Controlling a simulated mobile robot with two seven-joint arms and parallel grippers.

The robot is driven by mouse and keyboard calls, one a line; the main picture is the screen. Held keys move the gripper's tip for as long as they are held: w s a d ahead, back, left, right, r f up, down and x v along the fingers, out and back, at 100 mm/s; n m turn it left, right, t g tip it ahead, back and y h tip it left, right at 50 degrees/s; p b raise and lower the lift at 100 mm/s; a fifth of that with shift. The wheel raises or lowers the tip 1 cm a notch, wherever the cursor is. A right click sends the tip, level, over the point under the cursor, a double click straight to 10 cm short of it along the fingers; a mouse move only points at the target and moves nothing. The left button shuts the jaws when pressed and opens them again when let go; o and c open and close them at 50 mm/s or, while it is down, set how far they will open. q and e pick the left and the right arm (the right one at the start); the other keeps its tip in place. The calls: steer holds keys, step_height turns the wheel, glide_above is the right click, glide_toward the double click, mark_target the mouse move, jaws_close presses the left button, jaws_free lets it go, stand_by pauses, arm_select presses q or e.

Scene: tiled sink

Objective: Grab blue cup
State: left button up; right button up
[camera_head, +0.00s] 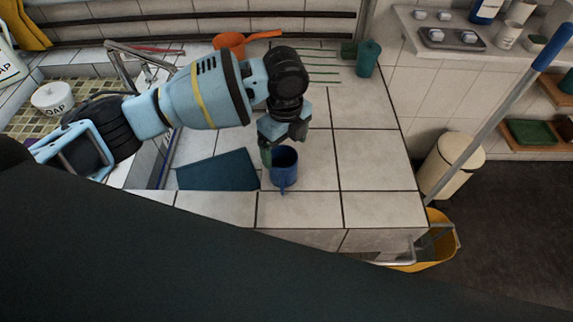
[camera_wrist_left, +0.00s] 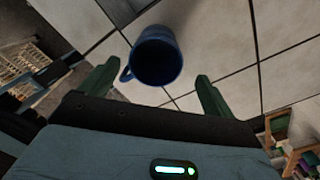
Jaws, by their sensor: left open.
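The blue cup (camera_head: 284,168) stands upright on the white tiled counter (camera_head: 370,160), its handle toward the front edge. My left gripper (camera_head: 278,150) is at the cup, pointing down, with one green finger beside the cup's left side; the other finger is hidden in the head view. In the left wrist view the cup (camera_wrist_left: 157,55) lies ahead of the open gripper (camera_wrist_left: 155,90), roughly between the two green fingers, which look apart from its body. The handle is on the cup's left there, close to the left finger. My right gripper is not in view.
A dark blue board (camera_head: 218,171) lies left of the cup by the sink. An orange pot (camera_head: 230,42) and a teal cup (camera_head: 367,58) stand at the back. A yellow bucket (camera_head: 432,243) is below the counter's right end. The counter right of the cup is clear.

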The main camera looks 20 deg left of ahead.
arm_select(q)
steer(key=shift+s, duration=0.3)
steer(key=shift+s+f, duration=0.1)
steer(key=shift+f, duration=0.15)
step_height(320, 180, down, 2)
steer(key=shift+f, duration=0.1)
steer(key=shift+d+f, duration=0.1)
steer(key=shift+f, duration=2.45)
steer(key=c, duration=1.1)
